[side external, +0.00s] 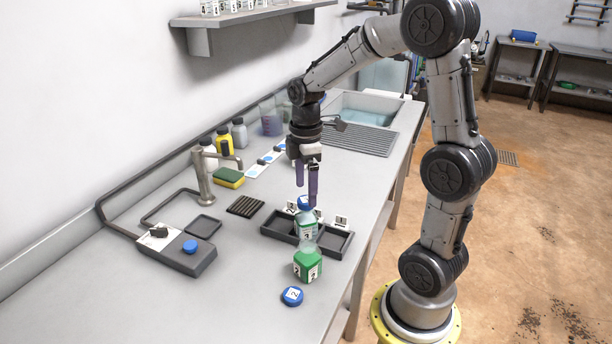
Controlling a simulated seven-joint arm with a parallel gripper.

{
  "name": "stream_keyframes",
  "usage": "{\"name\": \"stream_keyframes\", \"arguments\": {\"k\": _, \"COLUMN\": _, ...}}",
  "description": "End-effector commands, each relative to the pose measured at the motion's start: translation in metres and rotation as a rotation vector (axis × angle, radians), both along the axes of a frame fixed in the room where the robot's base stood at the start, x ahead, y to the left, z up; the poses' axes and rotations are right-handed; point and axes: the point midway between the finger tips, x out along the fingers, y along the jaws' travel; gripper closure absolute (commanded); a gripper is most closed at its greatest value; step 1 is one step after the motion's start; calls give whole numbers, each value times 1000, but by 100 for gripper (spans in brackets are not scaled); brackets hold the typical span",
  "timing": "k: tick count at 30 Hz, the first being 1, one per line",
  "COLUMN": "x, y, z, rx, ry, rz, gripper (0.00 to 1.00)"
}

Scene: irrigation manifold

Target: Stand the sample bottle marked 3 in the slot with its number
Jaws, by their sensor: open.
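A dark rack (335,242) with several slots stands on the bench, with small white number cards along its back; the right card (342,221) seems to read 1. A clear bottle with a blue cap (306,230) stands upright at the rack's middle; I cannot tell whether it is in a slot or just in front. A green bottle (307,265) stands on the bench in front of it. Both have white labels too small to read surely, so I cannot tell which is marked 3. My gripper (306,196) points down, open, its purple fingers at the clear bottle's cap.
A loose blue disc (292,296) with a white numbered label lies in front of the green bottle. To the left are a tap (201,178), a black grate (245,206) and a control box (176,250). A sponge (229,177) lies farther back. The front-left bench is clear.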

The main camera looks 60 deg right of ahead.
Motion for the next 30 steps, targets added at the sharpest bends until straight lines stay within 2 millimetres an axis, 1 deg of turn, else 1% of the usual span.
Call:
{"name": "stream_keyframes", "arguments": {"k": 1, "x": 0, "y": 0, "z": 9, "rx": -1, "ry": -3, "rz": 0, "gripper": 11}}
{"name": "stream_keyframes", "arguments": {"k": 3, "x": 0, "y": 0, "z": 17, "rx": -1, "ry": -2, "rz": 0, "gripper": 11}}
{"name": "stream_keyframes", "arguments": {"k": 8, "x": -1, "y": 1, "z": 29, "rx": -1, "ry": -4, "rz": -4, "gripper": 11}}
{"name": "stream_keyframes", "arguments": {"k": 11, "x": -5, "y": 11, "z": 40, "rx": -11, "ry": -30, "rz": -38, "gripper": 11}}
{"name": "stream_keyframes", "arguments": {"k": 13, "x": -13, "y": 25, "z": 50, "rx": -21, "ry": -67, "rz": -93, "gripper": 11}}
{"name": "stream_keyframes", "arguments": {"k": 16, "x": -32, "y": 53, "z": 67, "rx": -27, "ry": -150, "rz": -213, "gripper": 11}}
{"name": "stream_keyframes", "arguments": {"k": 18, "x": -50, "y": 72, "z": 77, "rx": -15, "ry": -217, "rz": -313, "gripper": 11}}
{"name": "stream_keyframes", "arguments": {"k": 21, "x": -76, "y": 96, "z": 85, "rx": 23, "ry": -307, "rz": -452, "gripper": 11}}
{"name": "stream_keyframes", "arguments": {"k": 25, "x": -105, "y": 116, "z": 87, "rx": 96, "ry": -397, "rz": -608, "gripper": 11}}
{"name": "stream_keyframes", "arguments": {"k": 27, "x": -116, "y": 123, "z": 86, "rx": 133, "ry": -428, "rz": -670, "gripper": 11}}
{"name": "stream_keyframes", "arguments": {"k": 30, "x": -126, "y": 128, "z": 84, "rx": 173, "ry": -456, "rz": -732, "gripper": 11}}
